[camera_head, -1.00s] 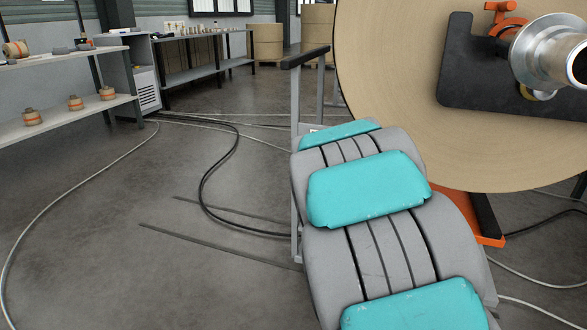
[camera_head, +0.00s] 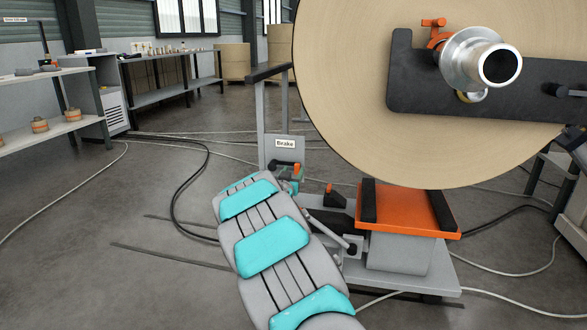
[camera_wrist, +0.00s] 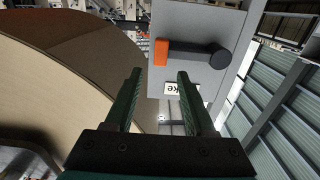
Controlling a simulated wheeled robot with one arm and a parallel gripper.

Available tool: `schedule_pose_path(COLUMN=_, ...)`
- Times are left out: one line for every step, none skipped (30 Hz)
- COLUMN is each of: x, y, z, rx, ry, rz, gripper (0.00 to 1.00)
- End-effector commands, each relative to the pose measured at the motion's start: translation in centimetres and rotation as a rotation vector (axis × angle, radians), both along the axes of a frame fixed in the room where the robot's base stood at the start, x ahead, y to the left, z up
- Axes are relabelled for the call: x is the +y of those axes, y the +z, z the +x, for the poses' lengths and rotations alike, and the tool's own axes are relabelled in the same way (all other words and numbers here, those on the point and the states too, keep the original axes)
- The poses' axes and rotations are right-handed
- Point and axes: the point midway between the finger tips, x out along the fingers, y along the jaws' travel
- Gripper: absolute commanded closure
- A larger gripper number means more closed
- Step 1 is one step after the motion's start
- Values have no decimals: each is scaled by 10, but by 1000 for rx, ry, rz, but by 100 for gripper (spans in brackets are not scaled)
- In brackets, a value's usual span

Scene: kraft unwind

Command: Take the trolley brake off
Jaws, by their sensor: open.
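The trolley (camera_head: 420,268) stands under the big roll, with an upright post and handle at its left. A grey panel on the post carries a "Brake" label (camera_head: 285,143). Below the label is a brake lever with an orange grip (camera_head: 296,169). In the wrist view the lever runs sideways from a black pivot (camera_wrist: 218,55) to its orange grip (camera_wrist: 161,53). My gripper (camera_wrist: 159,74) is open and empty, its green fingers pointing at the orange end, which appears just beyond the fingertips. I cannot tell whether they touch. In the head view my arm hides most of the gripper.
The large kraft roll (camera_head: 345,100) with its metal core stands close beside the post. An orange-topped lift platform (camera_head: 409,215) is under it. Cables (camera_head: 180,205) lie on the floor. Shelves (camera_head: 62,127) and a workbench (camera_head: 170,90) stand at the left and back.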

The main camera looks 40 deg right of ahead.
Motion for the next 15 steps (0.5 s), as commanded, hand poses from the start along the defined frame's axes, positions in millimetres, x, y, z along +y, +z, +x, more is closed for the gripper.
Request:
schedule_pose_path(x=-7, y=-2, z=4, rx=2, ry=-1, rz=1, gripper=45)
schedule_pose_path(x=-10, y=-2, z=7, rx=3, ry=-2, rz=0, gripper=45)
schedule_pose_path(x=-13, y=-1, z=10, rx=1, ry=-1, rz=-1, gripper=45)
schedule_pose_path(x=-16, y=0, z=13, rx=-1, ry=0, rz=0, gripper=45)
schedule_pose_path(x=-18, y=1, z=15, rx=-2, ry=0, rz=-1, gripper=45)
schedule_pose_path(x=-21, y=1, z=18, rx=-2, ry=-1, rz=-2, gripper=45)
schedule_pose_path(x=-23, y=1, z=19, rx=-1, ry=-1, rz=-2, gripper=45)
schedule_pose_path(x=-25, y=0, z=21, rx=-1, ry=-1, rz=-1, gripper=45)
schedule_pose_path(x=-27, y=0, z=22, rx=0, ry=-1, rz=0, gripper=45)
schedule_pose_path(x=-28, y=0, z=23, rx=0, ry=-1, rz=0, gripper=45)
schedule_pose_path(x=-30, y=-1, z=24, rx=1, ry=-1, rz=0, gripper=45)
schedule_pose_path(x=-31, y=-1, z=25, rx=1, ry=-1, rz=0, gripper=45)
schedule_pose_path(x=-31, y=-1, z=26, rx=1, ry=0, rz=0, gripper=45)
schedule_pose_path(x=-32, y=-1, z=27, rx=1, ry=0, rz=0, gripper=45)
schedule_pose_path(x=-32, y=-1, z=27, rx=1, ry=0, rz=0, gripper=45)
